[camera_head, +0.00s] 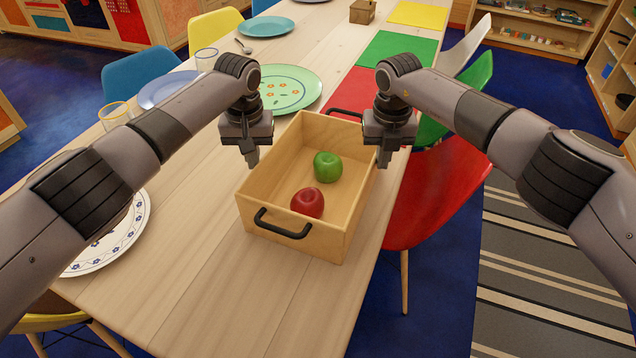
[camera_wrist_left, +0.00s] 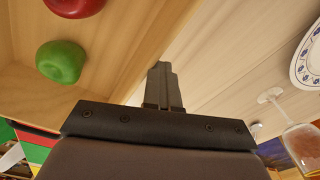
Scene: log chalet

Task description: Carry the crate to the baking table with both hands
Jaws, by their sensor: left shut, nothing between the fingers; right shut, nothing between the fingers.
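The light wooden crate (camera_head: 328,244) stands on a long wooden table (camera_head: 190,290). It has black handles (camera_head: 283,225) on its near and far ends. A red apple (camera_head: 307,203) and a green apple (camera_head: 327,167) lie inside; both also show in the left wrist view. My left gripper (camera_head: 251,161) is shut and empty at the crate's left wall; contact is unclear. In the left wrist view, its fingers (camera_wrist_left: 164,84) are together beside the crate wall (camera_wrist_left: 140,52). My right gripper (camera_head: 384,158) is shut and empty near the right wall. I cannot identify the baking table.
Plates (camera_head: 284,88) and glasses (camera_head: 114,115) stand left of the crate. Red (camera_head: 440,195), green and white chairs line the table's right side. Blue (camera_head: 140,75) and yellow chairs stand at left. A striped rug (camera_head: 540,265) covers open floor at right.

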